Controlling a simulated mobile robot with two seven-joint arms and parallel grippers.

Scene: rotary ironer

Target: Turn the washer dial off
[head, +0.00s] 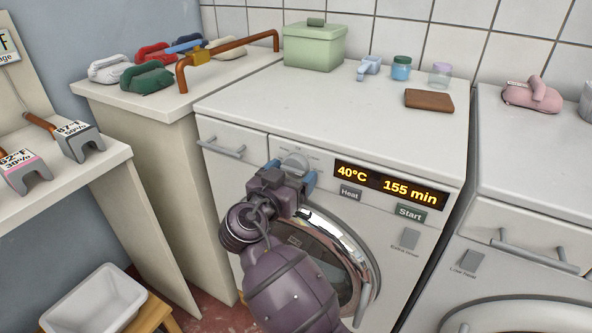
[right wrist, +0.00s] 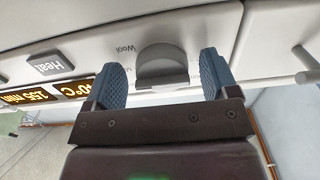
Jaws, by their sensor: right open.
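The washer (head: 330,115) is white, with a round grey dial (head: 295,162) on its front panel, left of the display. The display (head: 390,186) reads 40°C and 155 min. My right gripper (head: 292,182) is at the dial, its fingers pointing at the panel. In the right wrist view the blue fingers (right wrist: 162,82) are spread on either side of the dial (right wrist: 162,66), with a gap to each side. The word "Wool" shows beside the dial there; other dial labels are hidden or too small to read. My left gripper is not in view.
A Heat button (head: 350,193) and a Start button (head: 410,213) sit near the display. A drawer handle (head: 220,148) sticks out left of the dial. A green box (head: 314,47), jars and a brown block (head: 429,100) stand on top. My right arm covers part of the round door (head: 345,245).

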